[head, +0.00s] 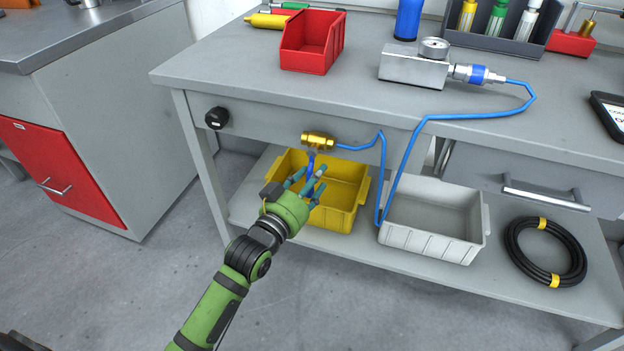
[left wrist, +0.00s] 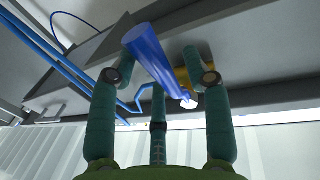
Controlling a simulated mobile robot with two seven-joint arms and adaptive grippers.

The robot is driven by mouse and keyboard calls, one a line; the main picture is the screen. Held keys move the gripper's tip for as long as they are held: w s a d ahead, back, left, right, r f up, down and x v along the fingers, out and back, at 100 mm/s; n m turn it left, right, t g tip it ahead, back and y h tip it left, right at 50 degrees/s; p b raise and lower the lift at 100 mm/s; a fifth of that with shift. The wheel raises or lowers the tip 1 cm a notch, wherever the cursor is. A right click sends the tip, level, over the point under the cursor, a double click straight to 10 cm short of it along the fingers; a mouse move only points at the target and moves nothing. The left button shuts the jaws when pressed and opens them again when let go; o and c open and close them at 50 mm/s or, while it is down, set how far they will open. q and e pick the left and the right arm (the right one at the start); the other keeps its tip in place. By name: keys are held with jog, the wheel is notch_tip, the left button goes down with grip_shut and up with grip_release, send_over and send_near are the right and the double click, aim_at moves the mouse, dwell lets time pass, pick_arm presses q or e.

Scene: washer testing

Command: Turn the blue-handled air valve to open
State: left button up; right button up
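The brass air valve (head: 318,140) is mounted on the front edge of the workbench, with a blue hose at its right end. Its blue handle (head: 311,160) hangs down from the valve body. My left gripper (head: 306,181) is just below the valve, its fingers spread around the handle. In the left wrist view the blue handle (left wrist: 150,52) lies between the fingers of the left gripper (left wrist: 160,76), which look open, with gaps at both sides. Part of the brass valve (left wrist: 181,78) shows behind the fingers. My right gripper is not in view.
A yellow bin (head: 347,172) and a grey bin (head: 435,243) stand on the lower shelf behind and right of the gripper. A black knob (head: 216,118) is on the bench front at left. The blue hose (head: 400,170) loops down right of the valve. A red bin (head: 312,42) is on top.

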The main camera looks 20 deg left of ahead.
pick_arm(q)
grip_shut()
jog(key=shift+r, duration=0.1)
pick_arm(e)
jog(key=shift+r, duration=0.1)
pick_arm(q)
jog(key=d+r+n+t+y+p, duration=0.1)
jog(key=n+p, duration=0.4)
jog(key=n, duration=0.5)
jog(key=d+r+n+t+y+p, duration=0.1)
jog(key=d+r+n+p, duration=0.3)
jog(key=n, duration=0.6)
jog(key=shift+r+t+y+p, duration=0.4)
jog(key=shift+r+y+p, duration=0.15)
jog(key=shift+r, duration=0.3)
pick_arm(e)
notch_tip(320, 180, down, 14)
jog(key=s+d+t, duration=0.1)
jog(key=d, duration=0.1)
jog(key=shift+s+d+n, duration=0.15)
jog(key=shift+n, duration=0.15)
pick_arm(q)
jog(key=shift+n, duration=0.3)
